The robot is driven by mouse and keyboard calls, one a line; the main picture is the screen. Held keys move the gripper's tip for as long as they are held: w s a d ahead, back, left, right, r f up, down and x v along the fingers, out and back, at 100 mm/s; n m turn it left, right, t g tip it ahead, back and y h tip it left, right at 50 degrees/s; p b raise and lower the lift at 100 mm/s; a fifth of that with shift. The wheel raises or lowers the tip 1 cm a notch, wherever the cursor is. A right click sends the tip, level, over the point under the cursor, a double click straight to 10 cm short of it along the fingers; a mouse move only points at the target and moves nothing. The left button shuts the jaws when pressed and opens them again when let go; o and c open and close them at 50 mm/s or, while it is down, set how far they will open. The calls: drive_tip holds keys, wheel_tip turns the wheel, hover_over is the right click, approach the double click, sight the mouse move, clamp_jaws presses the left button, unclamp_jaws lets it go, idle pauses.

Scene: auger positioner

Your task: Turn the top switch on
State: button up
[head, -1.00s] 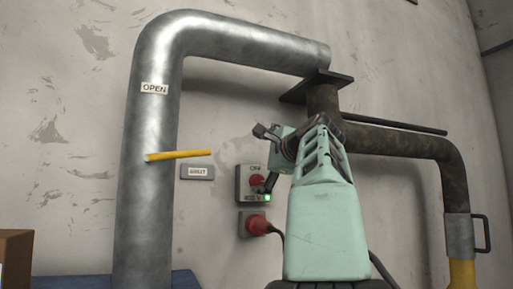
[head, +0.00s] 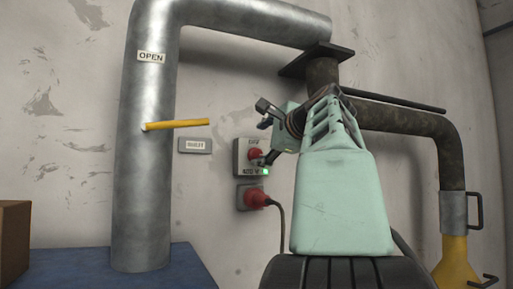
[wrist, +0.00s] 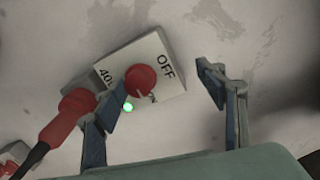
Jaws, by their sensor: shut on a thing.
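The top switch (head: 251,143) is a grey box on the wall with a red knob (wrist: 140,79). In the wrist view its plate reads OFF, with part of a "40" marking at the other side of the knob. A green light (wrist: 128,106) is lit beside the knob.
A socket with a red plug (head: 257,199) and dark cable is just below the switch. A yellow lever (head: 178,125) sticks out from the large grey pipe (head: 143,190) at left. A dark pipe (head: 410,137) runs at right. A blue surface (head: 185,268) is at lower left.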

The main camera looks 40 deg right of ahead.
drive_tip(key=shift+t+h, duration=0.3)
drive_tip(key=s+r, duration=0.1)
drive_tip(key=s, duration=0.1)
drive_tip(key=s+a+r, duration=0.1)
drive_tip(key=s, duration=0.1)
drive_tip(key=s+r, duration=0.1)
drive_tip(key=s, duration=0.1)
drive_tip(key=shift+s+a+b, duration=0.15)
drive_tip(key=shift+s+b, duration=0.05)
drive_tip(key=shift+b, duration=0.15)
drive_tip(key=shift+c, duration=0.5)
drive_tip(key=v, duration=0.2)
drive_tip(key=f+v, duration=0.1)
drive_tip(key=v, duration=0.1)
drive_tip(key=shift+s+a+b, duration=0.15)
drive_tip(key=shift+b, duration=0.25)
drive_tip(key=shift+r, duration=0.15)
